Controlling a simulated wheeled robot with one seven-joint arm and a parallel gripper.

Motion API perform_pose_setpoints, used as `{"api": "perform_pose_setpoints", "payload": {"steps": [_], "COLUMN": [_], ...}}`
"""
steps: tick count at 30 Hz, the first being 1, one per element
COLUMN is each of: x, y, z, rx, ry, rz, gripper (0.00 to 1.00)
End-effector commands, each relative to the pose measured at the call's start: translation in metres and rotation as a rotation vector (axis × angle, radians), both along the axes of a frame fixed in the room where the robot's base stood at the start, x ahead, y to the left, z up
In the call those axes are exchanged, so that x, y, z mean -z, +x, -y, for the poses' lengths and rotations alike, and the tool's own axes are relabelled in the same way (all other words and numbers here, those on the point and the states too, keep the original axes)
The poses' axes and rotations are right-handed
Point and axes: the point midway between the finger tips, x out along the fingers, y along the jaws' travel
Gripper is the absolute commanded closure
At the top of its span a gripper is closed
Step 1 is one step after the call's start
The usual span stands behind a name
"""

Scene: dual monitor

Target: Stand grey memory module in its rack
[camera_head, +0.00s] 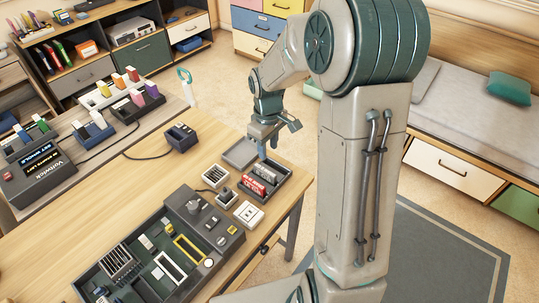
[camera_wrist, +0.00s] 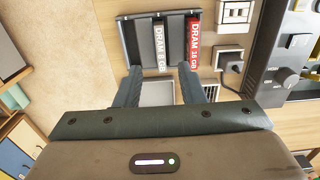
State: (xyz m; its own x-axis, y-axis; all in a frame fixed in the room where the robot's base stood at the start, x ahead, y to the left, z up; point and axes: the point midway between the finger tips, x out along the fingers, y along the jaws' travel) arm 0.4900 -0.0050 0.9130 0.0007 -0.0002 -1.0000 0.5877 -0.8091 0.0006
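The grey memory module (camera_head: 265,173), labelled DRAM 8 GB, lies in a dark tray (camera_head: 290,183) beside a red DRAM 16 GB module (camera_head: 257,188). In the wrist view the grey module (camera_wrist: 158,45) and the red module (camera_wrist: 193,43) lie side by side in the tray (camera_wrist: 133,42). My gripper (camera_head: 275,143) is above the table by the tray. In the wrist view my gripper (camera_wrist: 160,88) is open and empty, its fingers apart, with the grey module ahead of the gap. A slotted block (camera_head: 118,263) stands in the board's near-left part; I cannot tell whether it is the rack.
A dark board (camera_head: 228,243) with a yellow frame and a white frame fills the front table. Small slotted blocks (camera_head: 215,177), a white socket plate (camera_head: 248,214) and a grey flat pad (camera_head: 240,152) stand near the tray. Bare wood (camera_head: 110,200) lies left of the board.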

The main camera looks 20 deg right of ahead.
Motion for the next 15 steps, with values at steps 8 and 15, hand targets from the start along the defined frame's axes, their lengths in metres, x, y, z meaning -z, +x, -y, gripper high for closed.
{"api": "perform_pose_setpoints", "payload": {"steps": [8,15], "x": [-0.041,-0.088], "y": [-0.033,-0.100], "z": [-0.002,-0.004], "rx": [0.108,0.327], "ry": [-0.028,-0.029], "rz": [0.049,0.139], "gripper": [0.64,0.64]}}
